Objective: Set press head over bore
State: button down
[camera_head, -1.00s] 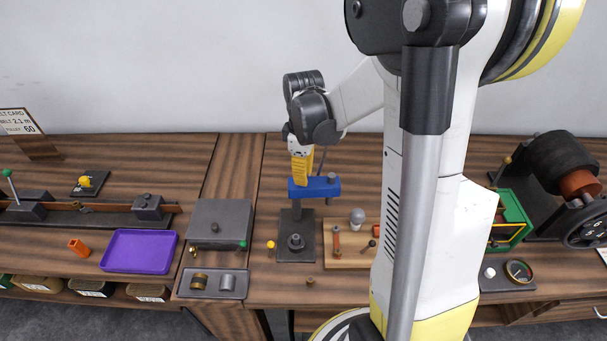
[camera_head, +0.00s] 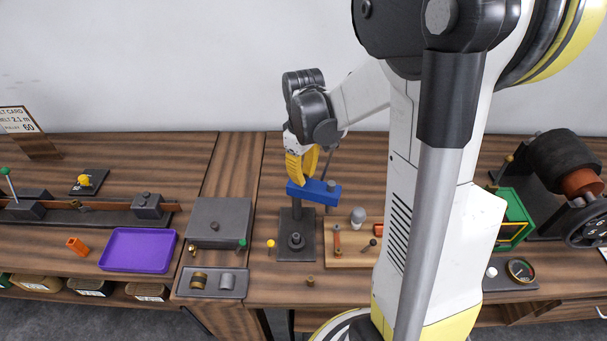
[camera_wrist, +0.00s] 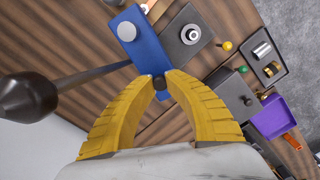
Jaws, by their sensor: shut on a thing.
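The blue press head (camera_head: 314,192) is a bar raised above a dark base plate (camera_head: 308,252). My gripper (camera_head: 297,180) reaches down to its left end, and in the wrist view (camera_wrist: 161,84) its yellow fingers close on a small dark pin at the bar's near end. The blue head (camera_wrist: 142,43) has a silver disc on top there.
A slim dark rod with a black knob (camera_wrist: 28,97) rises close beside the fingers. A wooden tool board (camera_head: 350,258) lies right of the press. A yellow-headed pin (camera_head: 270,243) and grey box (camera_head: 219,222) stand left, with a purple tray (camera_head: 138,250) beyond.

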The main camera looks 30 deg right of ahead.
jog(key=m, duration=0.3)
jog(key=shift+s+a+m, duration=0.2)
jog(key=shift+a+m, duration=0.1)
jog(key=shift+m, duration=0.1)
jog(key=m, duration=0.1)
jog(key=m+b, duration=0.1)
jog(key=m, duration=0.1)
jog(key=shift+a+m, duration=0.3)
jog(key=m, duration=0.3)
jog(key=shift+a+m, duration=0.3)
jog(key=shift+w+a+m, duration=0.1)
jog(key=shift+a+m, duration=0.05)
jog(key=shift+m, duration=0.65)
jog(key=shift+a+m, duration=0.15)
jog(key=shift+m, duration=0.65)
jog(key=c, duration=1.3)
grip_release()
jog(key=shift+c, duration=0.2)
